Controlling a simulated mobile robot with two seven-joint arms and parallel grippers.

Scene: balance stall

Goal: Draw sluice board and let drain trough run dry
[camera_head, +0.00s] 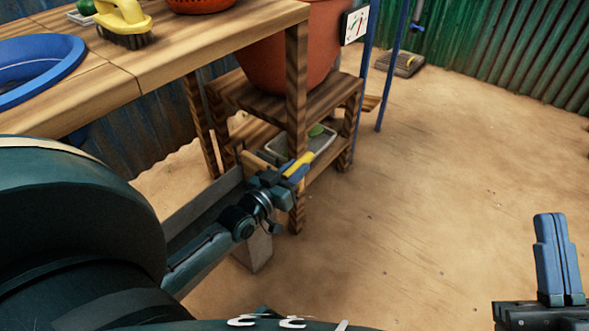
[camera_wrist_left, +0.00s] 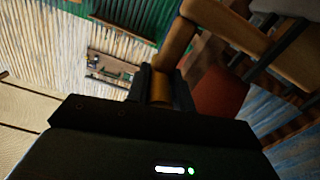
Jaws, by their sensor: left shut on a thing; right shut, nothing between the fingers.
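My left gripper (camera_head: 295,168) reaches in from the left to the front of the wooden stand. It is shut on a yellow piece (camera_head: 299,163), which shows as yellow-brown between the fingers in the left wrist view (camera_wrist_left: 160,90). I cannot tell whether this piece belongs to the sluice board. A grey metal channel (camera_head: 203,199), apparently the drain trough, runs behind my left arm toward the stand. Its inside is hidden, so I cannot see any water. My right gripper (camera_head: 557,258) is shut and empty at the lower right.
A wooden stand (camera_head: 240,92) carries a large terracotta pot (camera_head: 285,50); a grey tray (camera_head: 317,147) sits on its lower shelf. The bench (camera_head: 190,50) holds a blue basin (camera_head: 62,62) and a yellow brush (camera_head: 125,18). The sandy floor to the right is mostly clear.

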